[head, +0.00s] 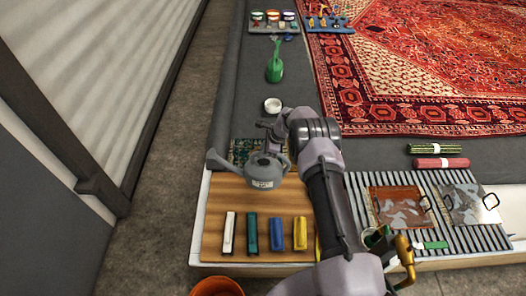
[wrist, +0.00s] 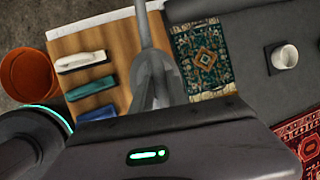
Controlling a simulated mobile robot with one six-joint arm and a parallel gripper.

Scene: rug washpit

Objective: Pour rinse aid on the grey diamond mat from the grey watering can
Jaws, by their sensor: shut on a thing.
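The grey watering can (head: 262,175) with a pale label is held over the wooden board, its spout pointing left and its body roughly upright. My gripper (head: 274,138) is shut on it at the top back. In the wrist view the can (wrist: 155,85) shows from behind with its spout running up; the fingertips are hidden. No plainly grey diamond mat shows. A small dark green patterned mat with a tan diamond (wrist: 203,52) lies just beyond the board; in the head view this mat (head: 240,146) is partly hidden by the can and gripper. No liquid shows.
The wooden board (head: 215,245) carries white, green, blue and yellow brushes.

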